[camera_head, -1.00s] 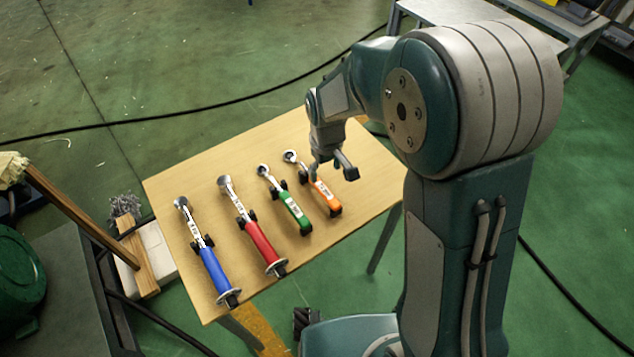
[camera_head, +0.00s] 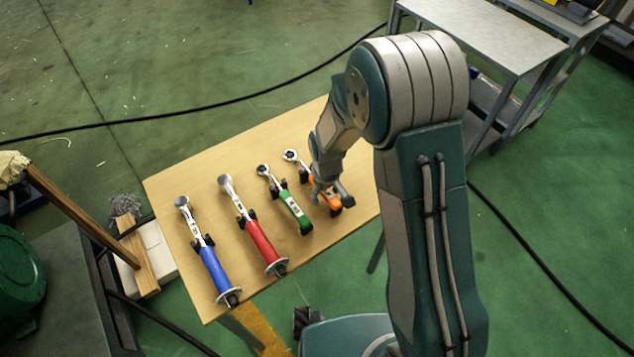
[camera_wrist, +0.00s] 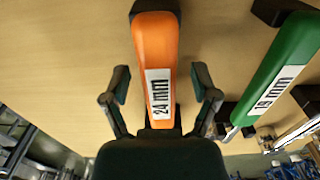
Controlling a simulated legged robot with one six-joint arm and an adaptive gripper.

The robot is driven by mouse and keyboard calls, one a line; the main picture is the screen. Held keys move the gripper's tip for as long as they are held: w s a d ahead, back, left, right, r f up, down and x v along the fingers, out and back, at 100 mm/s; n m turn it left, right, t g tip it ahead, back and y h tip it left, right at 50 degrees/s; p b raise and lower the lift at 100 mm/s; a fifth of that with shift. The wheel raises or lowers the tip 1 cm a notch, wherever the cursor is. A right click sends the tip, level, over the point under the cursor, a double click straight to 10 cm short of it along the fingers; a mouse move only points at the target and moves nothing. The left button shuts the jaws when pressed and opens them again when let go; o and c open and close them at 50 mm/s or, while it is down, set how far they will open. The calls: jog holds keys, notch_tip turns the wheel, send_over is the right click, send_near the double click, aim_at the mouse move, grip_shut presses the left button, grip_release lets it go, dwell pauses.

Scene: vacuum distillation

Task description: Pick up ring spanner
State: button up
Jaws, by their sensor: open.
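Several tools with coloured handles and ring-like metal heads lie in a row on the wooden table (camera_head: 165,190). The orange one (camera_head: 302,163), labelled 24 mm, is at the right end; it also shows in the wrist view (camera_wrist: 154,50). Left of it in the head view are the green one (camera_head: 291,206), labelled 19 mm and also in the wrist view (camera_wrist: 290,55), the red one (camera_head: 262,243) and the blue one (camera_head: 214,270). My gripper (camera_wrist: 161,90) is open, its fingers on either side of the orange handle, apart from it. My gripper hides part of the orange tool in the head view.
The tools rest on small black supports. A grey metal cart (camera_head: 480,35) stands at the back right. A wooden-handled broom (camera_head: 80,215) and a green bin (camera_head: 18,265) are at the left. A black cable (camera_head: 230,103) crosses the floor behind the table.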

grip_shut()
